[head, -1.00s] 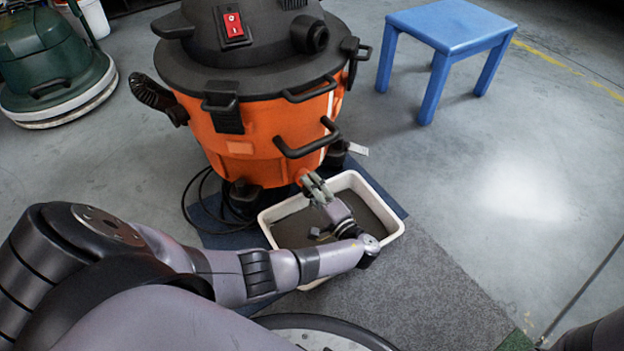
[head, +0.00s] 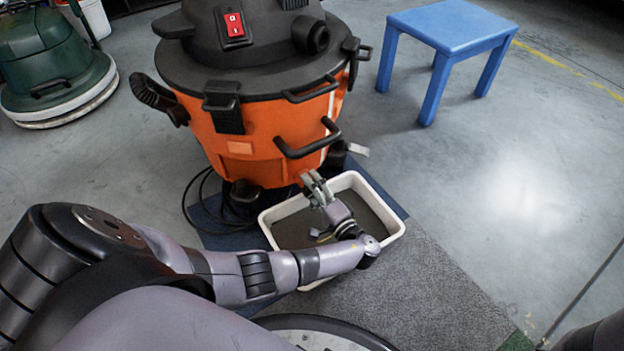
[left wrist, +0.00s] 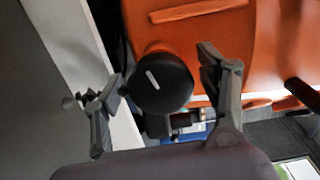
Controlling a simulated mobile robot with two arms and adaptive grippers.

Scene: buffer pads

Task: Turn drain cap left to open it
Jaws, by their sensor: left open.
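The drain cap (left wrist: 163,84) is a round black knob with a white line on its face, low on the orange vacuum drum (head: 262,132). In the left wrist view its white line is tilted. My left gripper (left wrist: 162,72) is open, with one finger on each side of the cap; a gap shows between the right finger and the cap. In the head view the left gripper (head: 316,186) is at the drum's lower front, above the tray, and the cap is hidden there. My right gripper is out of view.
A white tray (head: 393,225) with a dark inside lies under the gripper, on blue and grey mats. A black cable (head: 190,200) loops at the drum's left. A blue stool (head: 455,25) stands back right; a green machine (head: 45,60) stands back left.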

